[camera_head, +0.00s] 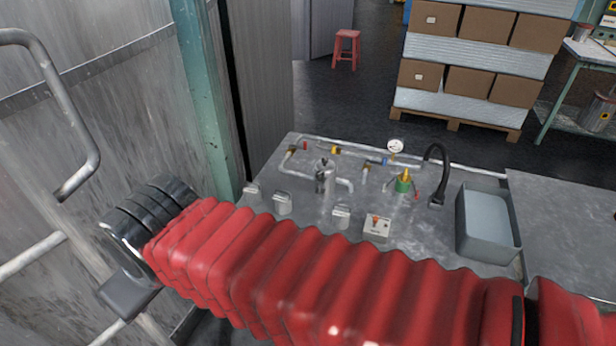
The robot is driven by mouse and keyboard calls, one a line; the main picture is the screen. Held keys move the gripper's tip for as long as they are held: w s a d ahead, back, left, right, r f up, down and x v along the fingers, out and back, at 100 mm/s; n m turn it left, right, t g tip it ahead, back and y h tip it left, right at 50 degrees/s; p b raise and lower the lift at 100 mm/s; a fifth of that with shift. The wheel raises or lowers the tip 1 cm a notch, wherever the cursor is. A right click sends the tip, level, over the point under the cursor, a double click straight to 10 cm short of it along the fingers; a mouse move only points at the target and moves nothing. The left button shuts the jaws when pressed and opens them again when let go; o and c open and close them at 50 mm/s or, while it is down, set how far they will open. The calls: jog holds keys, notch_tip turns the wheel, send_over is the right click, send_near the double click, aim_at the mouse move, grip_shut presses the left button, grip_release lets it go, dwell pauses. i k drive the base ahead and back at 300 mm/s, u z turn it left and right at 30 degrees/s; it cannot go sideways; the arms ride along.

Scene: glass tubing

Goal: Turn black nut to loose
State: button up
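A glass and metal tubing assembly (345,181) stands on the grey workbench (300,215). It has small red, yellow and blue fittings, a round white gauge (395,146) and a green fitting with a yellow top (403,182). A short grey upright cylinder (324,170) has a dark part on its left side; I cannot tell whether this is the black nut. No other black nut can be made out. My red-sleeved arm crosses the foreground to black rings at the left, well apart from the tubing. My gripper's fingers do not show.
A black hose (442,165) curves up at the bench's right, beside a grey bin (487,222). Grey knobs (282,203) and a switch box (377,228) sit along the front. A metal wall and teal post (200,90) bound the left. Boxes on a pallet (455,122) stand behind.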

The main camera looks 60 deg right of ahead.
aim_at(320, 175)
jog(key=k, duration=1.35)
jog(key=z, duration=0.45)
jog(key=i, duration=1.55)
jog(key=u, duration=0.45)
